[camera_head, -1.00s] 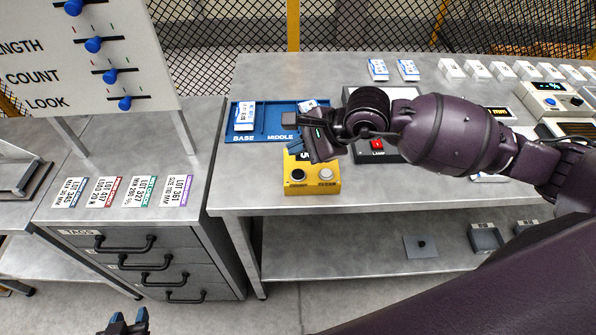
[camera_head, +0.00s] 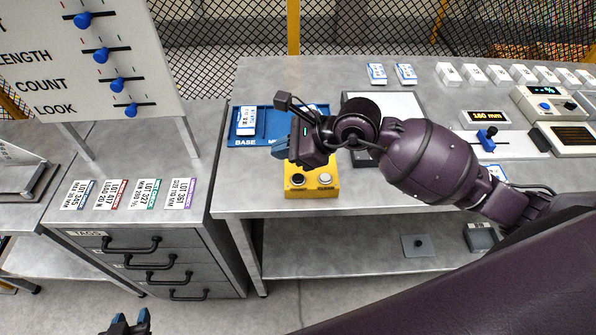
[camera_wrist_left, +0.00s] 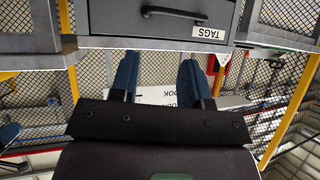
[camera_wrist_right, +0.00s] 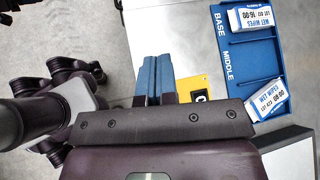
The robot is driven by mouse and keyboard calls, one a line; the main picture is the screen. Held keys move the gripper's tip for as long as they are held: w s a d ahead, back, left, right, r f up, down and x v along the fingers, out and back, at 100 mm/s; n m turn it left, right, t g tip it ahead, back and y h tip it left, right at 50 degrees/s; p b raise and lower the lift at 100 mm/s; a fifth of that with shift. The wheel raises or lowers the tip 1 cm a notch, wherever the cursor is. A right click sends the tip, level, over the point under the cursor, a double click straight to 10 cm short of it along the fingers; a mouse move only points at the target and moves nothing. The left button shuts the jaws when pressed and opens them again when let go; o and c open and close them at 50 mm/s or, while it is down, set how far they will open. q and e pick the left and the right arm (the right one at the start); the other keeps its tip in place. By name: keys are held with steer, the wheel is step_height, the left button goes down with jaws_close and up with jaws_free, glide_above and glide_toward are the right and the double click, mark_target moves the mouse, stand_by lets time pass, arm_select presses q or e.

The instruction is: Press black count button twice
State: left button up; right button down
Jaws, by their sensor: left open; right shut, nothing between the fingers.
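The yellow counter box (camera_head: 312,191) sits on the bench with a black button (camera_head: 298,180) at its left and a white button (camera_head: 325,178) at its right. My right gripper (camera_head: 281,150) is shut and empty, above and behind the box's left side, apart from the black button. It hides the box's upper part. In the right wrist view a bit of the yellow box (camera_wrist_right: 187,88) shows beside the shut fingers (camera_wrist_right: 155,78); its buttons are hidden there. My left gripper (camera_head: 130,323) is open and empty, low in front of the drawer cabinet.
A blue tray (camera_head: 240,141) with white packs lies behind the box. A drawer cabinet (camera_head: 150,262) with several tags on top stands to the left, and a slider board (camera_head: 90,60) rises above it. A display reading 160 mm (camera_head: 486,117) stands at the right.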

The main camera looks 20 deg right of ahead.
arm_select(q)
steer(key=shift+s+r+p, duration=0.2)
steer(key=shift+s+p, duration=0.1)
steer(key=shift+p, duration=0.45)
arm_select(e)
steer(key=d+m, duration=0.1)
steer(key=m, duration=0.9)
steer(key=d+m+h, duration=0.1)
steer(key=m, duration=0.9)
steer(key=d+m, duration=0.1)
steer(key=m, duration=1)
steer(key=shift+w+d+r+h, duration=0.25)
steer(key=shift+w+r+h, duration=0.05)
steer(key=shift+w+r, duration=0.1)
steer(key=shift+f, duration=0.25)
